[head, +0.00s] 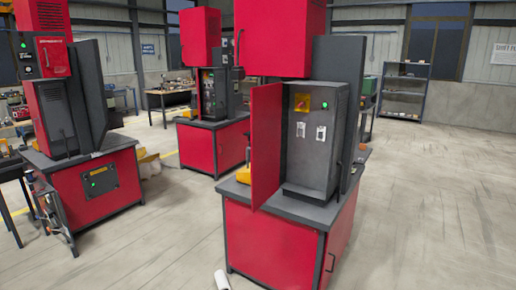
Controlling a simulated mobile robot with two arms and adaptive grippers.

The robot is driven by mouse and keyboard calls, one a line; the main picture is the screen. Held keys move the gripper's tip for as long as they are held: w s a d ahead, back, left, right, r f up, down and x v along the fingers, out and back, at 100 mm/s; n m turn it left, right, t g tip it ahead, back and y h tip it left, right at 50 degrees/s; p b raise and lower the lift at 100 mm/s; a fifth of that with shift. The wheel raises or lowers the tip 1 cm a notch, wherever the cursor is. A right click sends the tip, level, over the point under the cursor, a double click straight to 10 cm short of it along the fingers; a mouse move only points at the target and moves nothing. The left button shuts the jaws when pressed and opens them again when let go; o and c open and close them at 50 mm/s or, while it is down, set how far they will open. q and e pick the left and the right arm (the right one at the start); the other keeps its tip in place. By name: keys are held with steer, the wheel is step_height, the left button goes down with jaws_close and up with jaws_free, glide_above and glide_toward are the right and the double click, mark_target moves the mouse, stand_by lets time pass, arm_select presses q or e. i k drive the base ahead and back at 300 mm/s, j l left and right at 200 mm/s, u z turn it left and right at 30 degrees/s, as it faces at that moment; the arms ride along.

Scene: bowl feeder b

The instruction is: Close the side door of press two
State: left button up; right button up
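A red and grey press (322,155) stands in the middle, on a red cabinet with a dark top. No number can be read on it. Its red side door (266,145) is on the left of the grey housing. The door stands open, swung out toward me, and its flat face shows. The housing's inside shows a yellow and red switch, a green light and two pale fittings. I can make out neither of my grippers, and nothing touches the door.
Another red press (75,110) stands at the left and a third (215,95) behind. A grey, jointed-looking object (52,208) is by the left press. A white rounded piece (222,280) shows at the bottom edge. Shelving (404,90) stands at the back. The right floor is clear.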

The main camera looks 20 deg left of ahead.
mark_target(266, 101)
steer(key=i+j+z, duration=0.1)
steer(key=j+z, duration=0.2)
steer(key=j, duration=1.4)
steer(key=k+j+z, duration=0.1)
steer(key=j+z, duration=0.15)
steer(key=j, duration=1.45)
steer(key=i+j, duration=0.15)
steer(key=j, duration=0.2)
steer(key=i+j+z, duration=0.15)
steer(key=j, duration=0.2)
steer(key=i+j, duration=0.1)
steer(key=j, duration=0.25)
steer(key=i+j+z, duration=0.15)
steer(key=j, duration=0.25)
